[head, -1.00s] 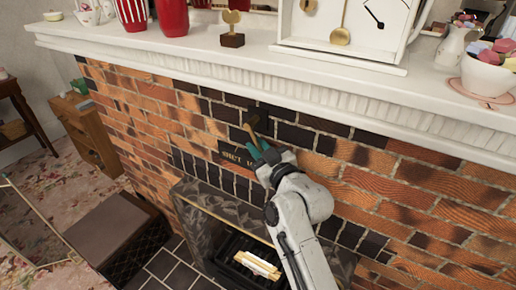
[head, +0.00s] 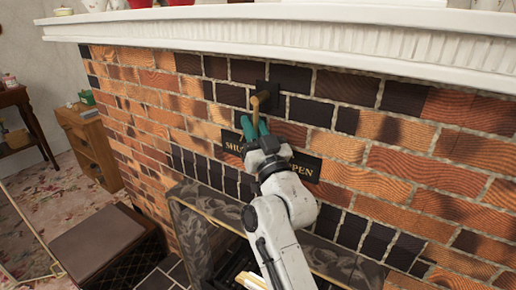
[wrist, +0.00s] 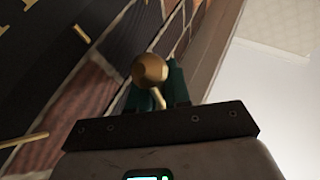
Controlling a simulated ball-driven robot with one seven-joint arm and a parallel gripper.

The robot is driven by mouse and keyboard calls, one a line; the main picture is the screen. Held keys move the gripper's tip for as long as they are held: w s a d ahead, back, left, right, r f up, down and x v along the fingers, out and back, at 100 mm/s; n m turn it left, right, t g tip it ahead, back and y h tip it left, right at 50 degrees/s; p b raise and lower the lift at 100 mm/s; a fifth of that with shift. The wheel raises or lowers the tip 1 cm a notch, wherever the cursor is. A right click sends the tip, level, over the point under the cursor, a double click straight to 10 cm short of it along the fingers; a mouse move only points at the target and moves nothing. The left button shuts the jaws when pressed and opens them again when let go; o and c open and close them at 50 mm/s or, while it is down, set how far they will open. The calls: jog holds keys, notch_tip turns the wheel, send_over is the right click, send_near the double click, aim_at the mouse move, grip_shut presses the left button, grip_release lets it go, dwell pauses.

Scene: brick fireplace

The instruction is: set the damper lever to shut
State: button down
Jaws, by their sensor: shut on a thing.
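The brass damper lever (head: 257,104) hangs from a black bracket (head: 272,90) on the brick wall, its lower end leaning slightly left. My gripper (head: 254,128) is below the bracket with its teal fingers shut on the lever's lower end. In the wrist view the lever's round brass knob (wrist: 150,68) shows between the teal fingers (wrist: 158,92). A dark plate (head: 308,168) behind my wrist has gold letters, SHUT at its left and OPEN at its right. My wrist hides the plate's middle.
A white mantel (head: 300,40) juts out above the lever. The firebox with its marbled surround (head: 200,225) lies below my arm. A brown ottoman (head: 105,245) and a wooden cabinet (head: 88,140) stand at the left.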

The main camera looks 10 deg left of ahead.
jog(key=a+m+t+h+b, duration=0.1)
jog(key=m+t+b, duration=0.1)
jog(key=b, duration=0.1)
jog(key=a+m+t+h+b, duration=0.1)
jog(key=m+t+b, duration=0.1)
jog(key=m+b, duration=0.1)
jog(key=w+a+r+m+t+h+b, duration=0.1)
jog(key=m+t+b, duration=0.1)
jog(key=b, duration=0.3)
jog(key=shift+r+m+t+h, duration=0.1)
jog(key=shift+m+t+h, duration=0.3)
jog(key=shift+t, duration=0.1)
jog(key=c, duration=1.4)
grip_release()
jog(key=shift+r, duration=0.1)
jog(key=shift+c, duration=0.2)
jog(key=shift+s+d, duration=0.1)
